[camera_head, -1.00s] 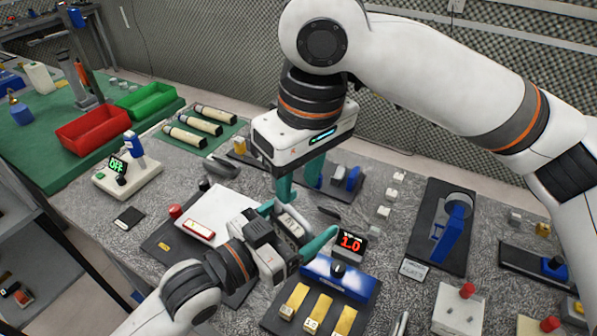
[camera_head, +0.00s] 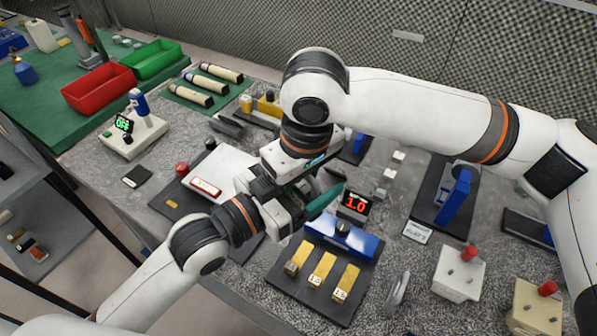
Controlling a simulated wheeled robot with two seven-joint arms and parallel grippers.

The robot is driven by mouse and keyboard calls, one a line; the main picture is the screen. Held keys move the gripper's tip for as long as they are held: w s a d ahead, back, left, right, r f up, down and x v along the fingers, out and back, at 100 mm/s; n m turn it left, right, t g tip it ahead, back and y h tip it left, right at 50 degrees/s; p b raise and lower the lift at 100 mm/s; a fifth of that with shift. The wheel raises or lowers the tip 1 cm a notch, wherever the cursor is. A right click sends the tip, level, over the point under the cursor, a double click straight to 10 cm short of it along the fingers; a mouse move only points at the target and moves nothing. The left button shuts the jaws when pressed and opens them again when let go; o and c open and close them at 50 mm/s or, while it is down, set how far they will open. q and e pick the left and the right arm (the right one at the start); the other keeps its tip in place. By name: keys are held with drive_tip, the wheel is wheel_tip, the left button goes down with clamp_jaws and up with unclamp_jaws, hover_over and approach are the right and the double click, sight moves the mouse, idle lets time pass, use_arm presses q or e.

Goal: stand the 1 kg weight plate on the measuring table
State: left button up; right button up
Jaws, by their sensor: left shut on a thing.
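My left gripper (camera_head: 322,202) reaches in from the lower left. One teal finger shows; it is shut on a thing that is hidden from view. My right gripper (camera_head: 297,160) points down close behind it, its fingers hidden by the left gripper. I cannot make out the 1 kg weight plate for certain. A grey disc (camera_head: 398,292) stands on edge at the lower middle. A rack with a blue holder (camera_head: 456,197) stands on the right, with a label reading like "PLATES". I cannot tell which surface is the measuring table; a red display (camera_head: 355,203) near the grippers reads 1.0.
A white board (camera_head: 225,168) lies left, beside a red knob (camera_head: 182,168). Red (camera_head: 98,90) and green bins are far left.

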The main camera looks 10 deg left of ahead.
use_arm(q)
drive_tip(key=shift+r, duration=0.15)
use_arm(e)
drive_tip(key=shift+c, duration=0.2)
clamp_jaws()
use_arm(q)
drive_tip(key=o, duration=1.6)
use_arm(e)
drive_tip(key=shift+a+r, duration=0.1)
drive_tip(key=shift+r, duration=0.05)
use_arm(q)
drive_tip(key=shift+o, duration=0.5)
